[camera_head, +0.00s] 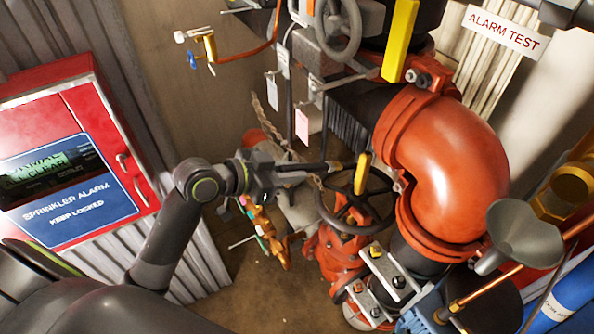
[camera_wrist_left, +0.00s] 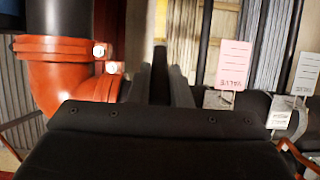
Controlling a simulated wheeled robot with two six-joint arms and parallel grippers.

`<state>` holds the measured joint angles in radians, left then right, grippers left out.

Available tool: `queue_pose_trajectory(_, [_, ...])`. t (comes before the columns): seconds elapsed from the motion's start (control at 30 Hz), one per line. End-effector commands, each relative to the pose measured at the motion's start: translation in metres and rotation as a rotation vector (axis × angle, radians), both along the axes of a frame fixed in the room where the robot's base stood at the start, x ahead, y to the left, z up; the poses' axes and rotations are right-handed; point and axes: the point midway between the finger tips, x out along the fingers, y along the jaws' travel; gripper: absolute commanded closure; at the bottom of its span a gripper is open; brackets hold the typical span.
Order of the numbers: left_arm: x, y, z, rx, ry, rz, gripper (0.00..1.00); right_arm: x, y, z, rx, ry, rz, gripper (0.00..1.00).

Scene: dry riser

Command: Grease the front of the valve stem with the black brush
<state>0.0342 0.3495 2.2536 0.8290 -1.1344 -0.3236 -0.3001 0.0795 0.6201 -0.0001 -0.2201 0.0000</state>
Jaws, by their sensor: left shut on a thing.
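My left gripper (camera_head: 325,168) reaches in from the left and is shut on a slim dark thing that looks like the black brush (camera_head: 338,165). In the left wrist view the fingers (camera_wrist_left: 160,85) close around a dark upright piece; its bristles cannot be made out. A yellow upright piece (camera_head: 362,172), which looks like the valve stem, rises at the middle of a dark handwheel (camera_head: 330,215) on a red valve body (camera_head: 333,262). The brush end lies just left of this stem; whether they touch cannot be told. My right gripper is out of view.
A large red pipe elbow (camera_head: 445,165) stands right of the handwheel. A pink tag (camera_head: 302,122) hangs behind the gripper and also shows in the left wrist view (camera_wrist_left: 233,65). A red alarm cabinet (camera_head: 85,100) stands left; a grey funnel (camera_head: 525,235) is at right.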

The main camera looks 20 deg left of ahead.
Motion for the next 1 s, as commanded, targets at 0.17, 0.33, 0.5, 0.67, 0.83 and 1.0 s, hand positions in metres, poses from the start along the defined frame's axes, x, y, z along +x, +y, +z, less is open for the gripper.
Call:
queue_pose_trajectory(0.17, [0.016,-0.013,-0.008,-0.005,-0.003,0.0,1.0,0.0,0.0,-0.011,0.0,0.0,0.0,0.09])
queue_pose_trajectory(0.33, [0.03,-0.024,-0.012,-0.005,-0.002,-0.001,1.0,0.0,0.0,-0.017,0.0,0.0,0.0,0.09])
queue_pose_trajectory(0.5, [0.039,-0.03,-0.015,-0.005,-0.002,-0.001,1.0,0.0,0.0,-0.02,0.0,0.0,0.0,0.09])
queue_pose_trajectory(0.67, [0.042,-0.033,-0.016,-0.002,-0.001,-0.001,1.0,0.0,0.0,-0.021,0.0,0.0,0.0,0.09])
queue_pose_trajectory(0.83, [0.043,-0.033,-0.016,-0.001,-0.001,-0.001,1.0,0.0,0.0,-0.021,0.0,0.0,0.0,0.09])
queue_pose_trajectory(1.0, [0.043,-0.033,-0.016,-0.002,-0.001,-0.001,1.0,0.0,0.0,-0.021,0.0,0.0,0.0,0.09])
